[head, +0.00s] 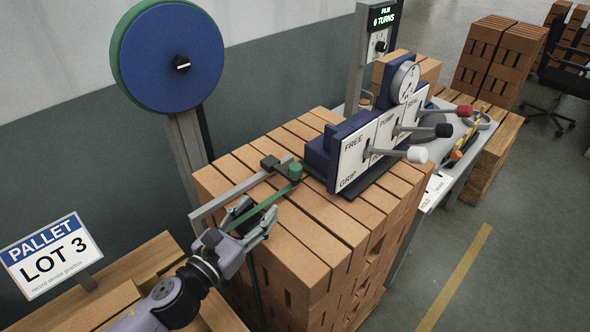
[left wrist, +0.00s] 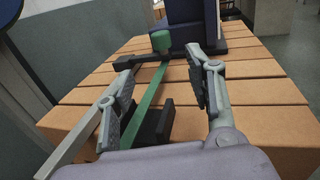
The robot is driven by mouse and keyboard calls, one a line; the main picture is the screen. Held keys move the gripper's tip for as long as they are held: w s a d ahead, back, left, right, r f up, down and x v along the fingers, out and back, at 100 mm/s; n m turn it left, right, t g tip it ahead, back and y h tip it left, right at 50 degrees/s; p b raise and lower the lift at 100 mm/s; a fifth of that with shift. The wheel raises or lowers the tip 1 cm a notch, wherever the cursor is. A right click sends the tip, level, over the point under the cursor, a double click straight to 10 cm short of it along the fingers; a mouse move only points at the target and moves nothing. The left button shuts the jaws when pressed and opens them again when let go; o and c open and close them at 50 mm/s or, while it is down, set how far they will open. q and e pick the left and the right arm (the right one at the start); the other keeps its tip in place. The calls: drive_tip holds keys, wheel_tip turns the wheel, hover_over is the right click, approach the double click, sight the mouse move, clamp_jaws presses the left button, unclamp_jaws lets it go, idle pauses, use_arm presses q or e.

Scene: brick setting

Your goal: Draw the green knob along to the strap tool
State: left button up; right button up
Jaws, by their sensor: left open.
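The green knob (head: 296,171) is a short upright cylinder on a dark carriage bar, close to the left end of the strap tool (head: 352,165). The tool is dark blue with white panels marked FREE, PUMP, SEAL and GRIP, levers and a dial. A green strap (head: 262,212) runs back from the knob. My left gripper (head: 256,213) is open over the brick stack, short of the knob. In the left wrist view the knob (left wrist: 161,41) stands ahead, beyond and between the open fingers, untouched, and the strap passes between them. My right gripper is not in view.
A grey rail (head: 232,189) runs along the left of the brick stack (head: 330,239). A blue reel (head: 172,57) stands behind it. Beyond the tool a grey table (head: 441,184) holds small items. A LOT 3 sign (head: 50,257) stands at lower left.

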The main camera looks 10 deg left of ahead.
sight(291, 172)
use_arm(q)
drive_tip(key=p+x, duration=0.3)
drive_tip(key=x, duration=1.2)
drive_tip(key=shift+r, duration=0.1)
drive_tip(key=shift+w+d+p, duration=0.2)
drive_tip(key=shift+w+p, duration=0.1)
drive_tip(key=shift+w, duration=0.3)
drive_tip(key=shift+c, duration=0.3)
clamp_jaws()
